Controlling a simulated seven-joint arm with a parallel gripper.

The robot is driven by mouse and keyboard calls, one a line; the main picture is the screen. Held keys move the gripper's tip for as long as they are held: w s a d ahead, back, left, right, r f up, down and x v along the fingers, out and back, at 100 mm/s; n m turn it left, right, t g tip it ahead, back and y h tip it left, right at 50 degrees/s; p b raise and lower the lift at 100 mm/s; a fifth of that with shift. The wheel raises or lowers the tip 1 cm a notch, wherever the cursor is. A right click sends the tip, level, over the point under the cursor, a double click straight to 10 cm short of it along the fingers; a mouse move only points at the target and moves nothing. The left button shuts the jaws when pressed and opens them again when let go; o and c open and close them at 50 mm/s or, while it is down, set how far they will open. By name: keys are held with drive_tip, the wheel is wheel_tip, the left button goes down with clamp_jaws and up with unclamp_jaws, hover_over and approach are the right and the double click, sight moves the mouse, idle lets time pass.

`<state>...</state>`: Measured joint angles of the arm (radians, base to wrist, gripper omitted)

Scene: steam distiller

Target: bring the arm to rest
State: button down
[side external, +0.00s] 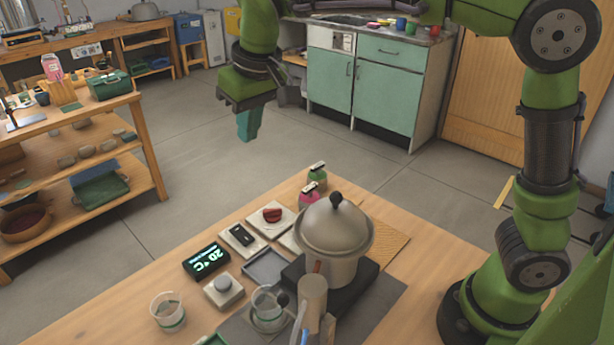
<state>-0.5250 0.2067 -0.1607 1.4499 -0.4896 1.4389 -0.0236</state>
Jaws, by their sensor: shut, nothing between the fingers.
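My gripper (249,124) hangs in the air in the upper middle of the side external view, above and beyond the far edge of the wooden work table (130,308). Its teal fingers are shut with nothing between them, pointing down. It touches nothing. The steam distiller's grey domed pot (334,240), with a dark knob on its lid, stands upright on a black base at the right of the table, well below and right of my gripper.
Shelving stands left, a green cabinet (385,88) behind. Floor below my gripper is clear.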

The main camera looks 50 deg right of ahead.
drive_tip(key=shift+s+r, duration=0.25)
drive_tip(key=shift+r, duration=0.25)
drive_tip(key=s+d+f+m+t+y, duration=0.1)
drive_tip(key=s+d+f+m+t, duration=0.1)
drive_tip(key=s+d, duration=0.4)
drive_tip(key=s+d+f+m+t+y, duration=0.1)
drive_tip(key=s+d+f, duration=0.3)
drive_tip(key=s, duration=0.8)
drive_tip(key=shift+s+d+m+t, duration=0.4)
drive_tip(key=shift+d+m, duration=0.1)
drive_tip(key=shift+d, duration=0.55)
drive_tip(key=c, duration=1.8)
unclamp_jaws()
